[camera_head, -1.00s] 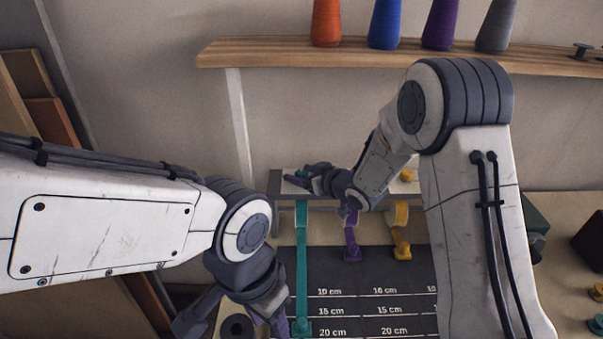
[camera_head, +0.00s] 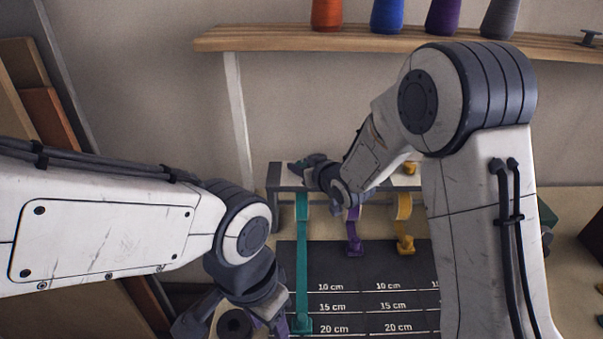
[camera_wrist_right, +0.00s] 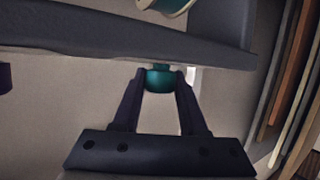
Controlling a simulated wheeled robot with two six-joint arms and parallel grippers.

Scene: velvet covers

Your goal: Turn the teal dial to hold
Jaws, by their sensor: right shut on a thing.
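The teal dial (camera_wrist_right: 160,79) sits between the fingertips of my right gripper (camera_wrist_right: 159,80) in the right wrist view, and the fingers are shut on it. In the head view my right gripper (camera_head: 304,167) is at the left end of the grey rack (camera_head: 275,182) and hides the dial, so its setting cannot be read. A teal ribbon (camera_head: 302,250) hangs from the rack below and runs over the dark mat. My left gripper (camera_head: 232,322) is low at the left with its fingers apart, partly cut off by the frame edge.
A purple ribbon (camera_head: 353,235) and a yellow ribbon (camera_head: 404,230) hang beside the teal one. A yellow dial (camera_head: 411,168) is on the rack's right part. The dark mat (camera_head: 350,262) has centimetre lines. A wooden shelf (camera_head: 300,40) with thread cones is above.

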